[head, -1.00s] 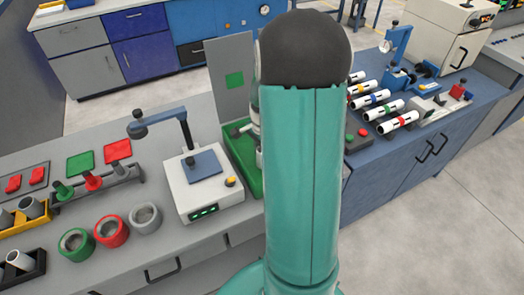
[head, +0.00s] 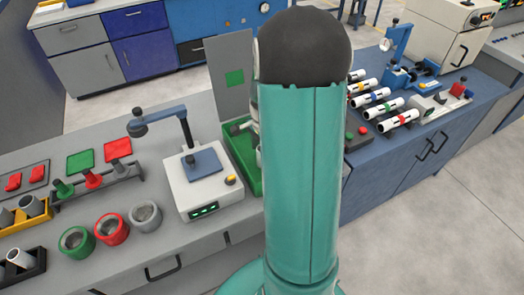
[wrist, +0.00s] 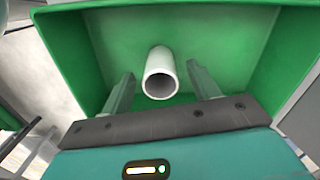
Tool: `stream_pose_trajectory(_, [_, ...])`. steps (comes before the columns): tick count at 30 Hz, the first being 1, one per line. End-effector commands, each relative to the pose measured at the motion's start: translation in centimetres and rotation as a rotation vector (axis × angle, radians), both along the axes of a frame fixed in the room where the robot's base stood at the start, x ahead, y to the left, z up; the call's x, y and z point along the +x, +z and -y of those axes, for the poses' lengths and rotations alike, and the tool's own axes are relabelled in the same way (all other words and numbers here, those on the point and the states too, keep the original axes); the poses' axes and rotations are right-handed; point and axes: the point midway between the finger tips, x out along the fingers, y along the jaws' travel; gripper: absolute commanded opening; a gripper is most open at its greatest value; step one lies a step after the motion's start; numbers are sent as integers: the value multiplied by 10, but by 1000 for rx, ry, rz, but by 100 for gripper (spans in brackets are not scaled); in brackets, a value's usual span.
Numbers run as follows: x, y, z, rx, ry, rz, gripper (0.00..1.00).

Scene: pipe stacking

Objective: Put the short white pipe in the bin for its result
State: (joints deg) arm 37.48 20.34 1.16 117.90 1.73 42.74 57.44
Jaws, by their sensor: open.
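The short white pipe (wrist: 160,75) is in the green bin (wrist: 60,45) in the wrist view, its open end facing my wrist camera. My gripper (wrist: 161,72) is open, with one finger on each side of the pipe. There are visible gaps between the fingers and the pipe. In the head view the green bin (head: 249,183) stands on the bench, partly hidden behind my arm. My gripper and the pipe are hidden there, so I cannot tell the pipe's exact contact with the bin floor.
Green (head: 76,242), red (head: 112,229) and grey (head: 146,216) round holders stand further left. Banded white pipes (head: 370,97) lie on the right bench.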

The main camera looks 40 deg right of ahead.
Motion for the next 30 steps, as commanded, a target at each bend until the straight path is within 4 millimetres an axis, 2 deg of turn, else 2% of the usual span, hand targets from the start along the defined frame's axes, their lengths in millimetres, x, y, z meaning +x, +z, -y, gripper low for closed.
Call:
stream_pose_trajectory(12, [1, 88, 3, -2, 1, 5, 60])
stream_pose_trajectory(16, [0, 111, 4, -1, 0, 4, 60])
stream_pose_trajectory(21, [0, 126, 4, 0, 0, 1, 60])
stream_pose_trajectory(30, [-1, 128, 4, 0, 0, 0, 60])
